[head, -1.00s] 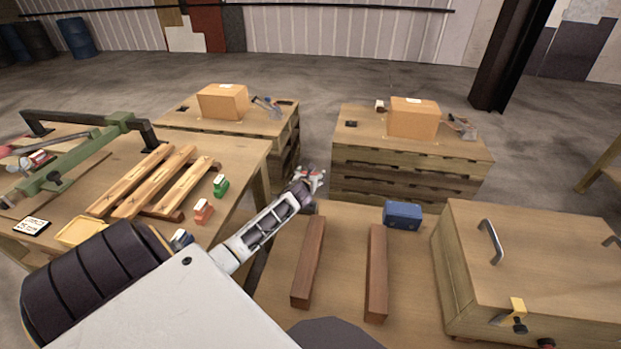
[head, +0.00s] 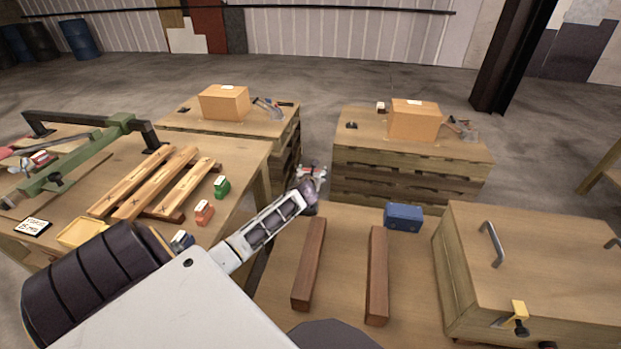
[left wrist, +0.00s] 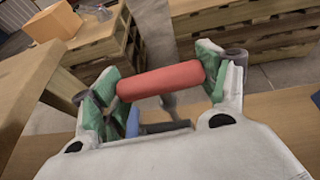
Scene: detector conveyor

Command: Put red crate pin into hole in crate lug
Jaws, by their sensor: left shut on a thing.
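My left gripper (head: 312,172) is raised beyond the far left corner of the crate table in the head view. It also shows in the left wrist view (left wrist: 160,84), shut on the red crate pin (left wrist: 160,79). The pin's red cylindrical grip lies crosswise between the green-lined fingers; the rest of the pin is mostly hidden. The wooden crate (head: 550,235) stands at the right in the head view, well apart from the gripper. A yellow lug (head: 519,309) is on its front; its hole cannot be made out. My right gripper is out of view.
Two dark wooden bars (head: 309,263) and (head: 377,275) and a blue box (head: 403,217) lie between the gripper and the crate. Pallet stacks with cardboard boxes (head: 414,120) stand behind. The left table (head: 245,155) holds a green clamp frame (head: 80,160) and wooden slats.

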